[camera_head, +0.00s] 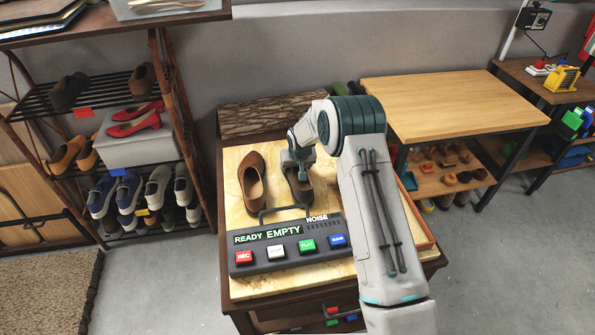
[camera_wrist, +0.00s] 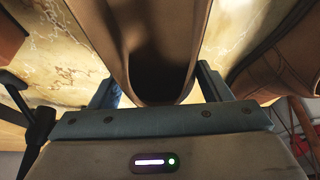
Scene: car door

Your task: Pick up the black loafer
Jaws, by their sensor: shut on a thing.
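My gripper (camera_head: 299,160) is over the right one of two shoes on the marble-topped cabinet. It is shut on this dark brown loafer (camera_head: 303,190), which stands between the two fingers in the wrist view (camera_wrist: 160,50). The gripper and arm hide part of the shoe in the head view, and I cannot tell whether it touches the top. It looks brown rather than black. A brown loafer (camera_head: 252,184) stands just left of it. A dark, nearly black shoe (camera_head: 68,91) sits on the rack at the left.
A control box (camera_head: 290,245) with coloured buttons and a handle stands at the front of the cabinet top (camera_head: 232,215). A shoe rack with red heels (camera_head: 136,119) is at the left. A bare wooden table (camera_head: 450,105) is at the right.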

